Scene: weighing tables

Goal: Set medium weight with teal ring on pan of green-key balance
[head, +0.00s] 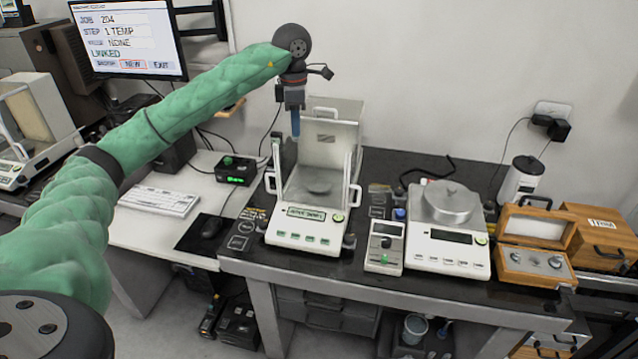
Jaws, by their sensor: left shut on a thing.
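My left gripper (295,125) points down above the green-key balance (305,238), near the upper left of its open glass shield. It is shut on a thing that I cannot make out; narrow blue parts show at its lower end. I cannot pick out a teal ring in this view. My right gripper is out of view.
A second balance (447,262) with a large metal pan (449,203) stands to the right. Between them is a small grey device (384,247). An open wooden box (535,278) holds shiny weights. A keyboard (160,201) lies on the left table.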

